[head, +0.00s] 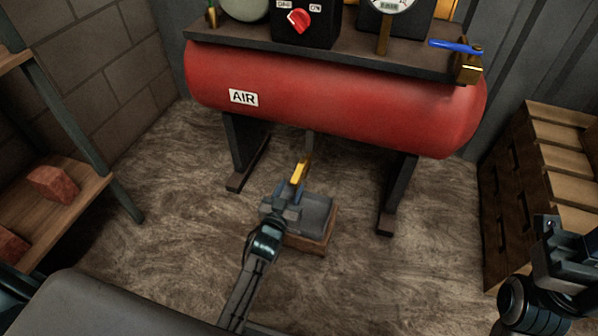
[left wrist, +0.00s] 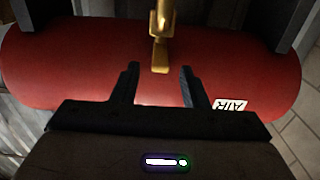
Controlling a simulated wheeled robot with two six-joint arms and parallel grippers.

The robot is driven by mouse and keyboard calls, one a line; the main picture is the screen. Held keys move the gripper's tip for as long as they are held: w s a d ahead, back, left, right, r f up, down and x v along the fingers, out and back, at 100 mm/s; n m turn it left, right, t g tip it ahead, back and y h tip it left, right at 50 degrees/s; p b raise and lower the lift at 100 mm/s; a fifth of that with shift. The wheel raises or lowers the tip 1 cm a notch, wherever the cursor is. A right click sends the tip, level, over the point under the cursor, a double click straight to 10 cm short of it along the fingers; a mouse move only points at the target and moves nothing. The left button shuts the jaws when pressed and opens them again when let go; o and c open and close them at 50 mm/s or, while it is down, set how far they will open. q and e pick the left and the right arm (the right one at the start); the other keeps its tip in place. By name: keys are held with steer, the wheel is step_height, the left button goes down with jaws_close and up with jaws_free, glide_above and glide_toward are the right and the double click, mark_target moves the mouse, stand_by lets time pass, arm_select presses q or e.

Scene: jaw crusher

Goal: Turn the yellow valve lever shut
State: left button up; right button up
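The yellow valve lever (head: 299,172) hangs below the red air tank in the head view, on a thin pipe. It also shows in the left wrist view (left wrist: 160,52), at the top centre, with its end between the tips of my two fingers in the picture. My left gripper (head: 289,192) is just in front of the lever in the head view. In the left wrist view its fingers (left wrist: 160,74) are apart, with a gap on each side of the lever. My right gripper (head: 562,238) is at the lower right, away from the tank; its finger opening is unclear.
The red tank (head: 320,95) stands on dark legs, with a blue-handled valve (head: 456,47) and a red switch knob (head: 298,20) above. A low wood-sided tray (head: 312,240) is beneath my left gripper. Shelves (head: 70,190) stand left, a wooden drawer unit (head: 530,185) right.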

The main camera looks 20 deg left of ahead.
mark_target(299, 170)
arm_select(q)
steer(key=w+b, duration=0.1)
steer(key=w, duration=0.6)
steer(key=shift+w+d+b, duration=0.15)
steer(key=shift+w+b, duration=0.25)
steer(key=shift+c, duration=0.4)
jaws_close()
